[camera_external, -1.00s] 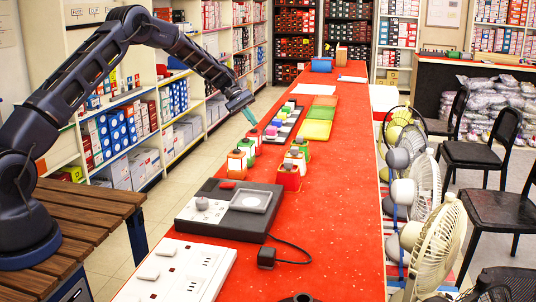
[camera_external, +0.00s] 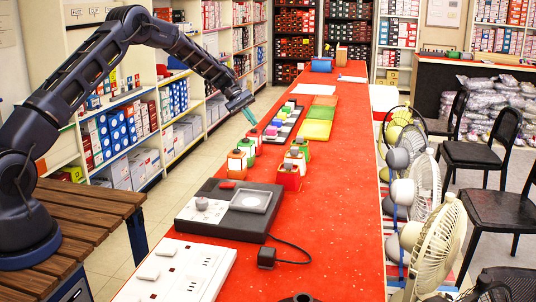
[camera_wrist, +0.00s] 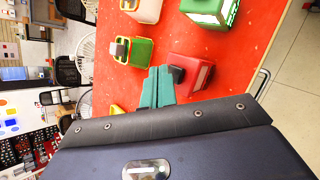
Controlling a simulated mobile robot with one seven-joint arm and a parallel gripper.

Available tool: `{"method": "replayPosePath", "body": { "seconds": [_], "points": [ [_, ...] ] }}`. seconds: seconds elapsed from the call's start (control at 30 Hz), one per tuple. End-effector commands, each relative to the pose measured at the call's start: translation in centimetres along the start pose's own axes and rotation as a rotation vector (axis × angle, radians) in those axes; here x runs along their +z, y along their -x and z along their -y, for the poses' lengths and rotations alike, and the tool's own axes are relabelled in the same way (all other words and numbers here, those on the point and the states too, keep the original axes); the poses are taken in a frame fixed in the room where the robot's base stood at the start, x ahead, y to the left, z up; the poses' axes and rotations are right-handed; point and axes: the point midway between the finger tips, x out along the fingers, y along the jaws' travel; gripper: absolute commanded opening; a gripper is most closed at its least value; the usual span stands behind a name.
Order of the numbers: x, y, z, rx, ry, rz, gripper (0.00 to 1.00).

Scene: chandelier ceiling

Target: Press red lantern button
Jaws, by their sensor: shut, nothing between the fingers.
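A red lantern (camera_wrist: 192,74) with a dark, knob-like part (camera_wrist: 177,75) on one side stands on the red tabletop, just right of my fingers in the wrist view. My gripper (camera_wrist: 158,72) has teal fingers that are shut together and empty.
A green lantern (camera_wrist: 129,50) and a white-and-green lantern (camera_wrist: 210,10) stand nearby. Another red-based lantern (camera_external: 288,178) is nearer the camera. A dark device (camera_external: 225,222) and a white panel (camera_external: 180,272) lie in the foreground. The table's right strip is clear.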

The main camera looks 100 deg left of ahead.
Motion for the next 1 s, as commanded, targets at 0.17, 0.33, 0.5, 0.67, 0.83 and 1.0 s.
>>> {"method": "replayPosePath", "body": {
  "seconds": [0.17, 0.33, 0.5, 0.67, 0.83, 1.0],
  "points": [
    [0.00, 0.00, 0.00, 0.000, 0.000, 0.000, 0.00],
    [-0.01, -0.01, 0.01, 0.000, 0.000, 0.000, 0.00],
    [-0.16, -0.23, 0.18, 0.000, 0.000, 0.000, 0.00],
    [-0.40, -0.55, 0.41, 0.000, 0.000, 0.000, 0.00],
    [-0.44, -0.60, 0.45, 0.000, 0.000, 0.000, 0.00],
    [-0.44, -0.61, 0.46, 0.000, 0.000, 0.000, 0.00]
  ]
}}
